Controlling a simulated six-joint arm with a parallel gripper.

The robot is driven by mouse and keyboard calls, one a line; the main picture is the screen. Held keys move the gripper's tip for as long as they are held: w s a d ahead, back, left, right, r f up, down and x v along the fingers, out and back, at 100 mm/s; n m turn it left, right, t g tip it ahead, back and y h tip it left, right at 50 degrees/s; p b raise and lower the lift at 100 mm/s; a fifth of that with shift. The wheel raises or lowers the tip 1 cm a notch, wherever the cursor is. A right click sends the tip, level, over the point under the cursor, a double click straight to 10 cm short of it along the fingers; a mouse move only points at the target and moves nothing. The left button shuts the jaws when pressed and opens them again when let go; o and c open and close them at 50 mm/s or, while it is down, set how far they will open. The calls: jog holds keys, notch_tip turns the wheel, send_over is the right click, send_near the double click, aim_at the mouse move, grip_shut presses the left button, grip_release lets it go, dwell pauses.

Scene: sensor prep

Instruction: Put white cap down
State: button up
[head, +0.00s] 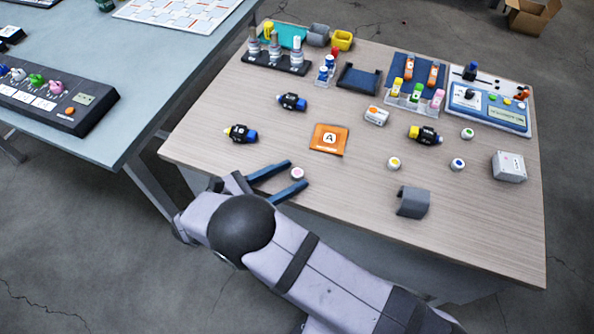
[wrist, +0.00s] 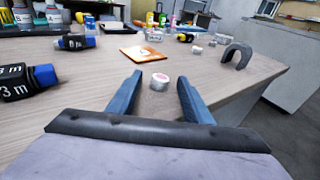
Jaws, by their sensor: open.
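The white cap (head: 297,173) has a pink mark on top. It sits upright on the wooden table (head: 230,170) near its front left edge. My gripper (head: 298,174) is open, with one blue finger on each side of the cap. In the wrist view the cap (wrist: 159,81) stands between the tips of my gripper (wrist: 160,80), with a gap visible on both sides. Nothing hides the cap's top.
An orange card (head: 329,139) lies beyond the cap. A grey curved holder (head: 413,202) stands to the right. Other small caps (head: 394,163) lie further right. The table around the cap is clear.

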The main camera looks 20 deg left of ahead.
jog(key=shift+c, duration=0.4)
jog(key=c, duration=1)
grip_shut()
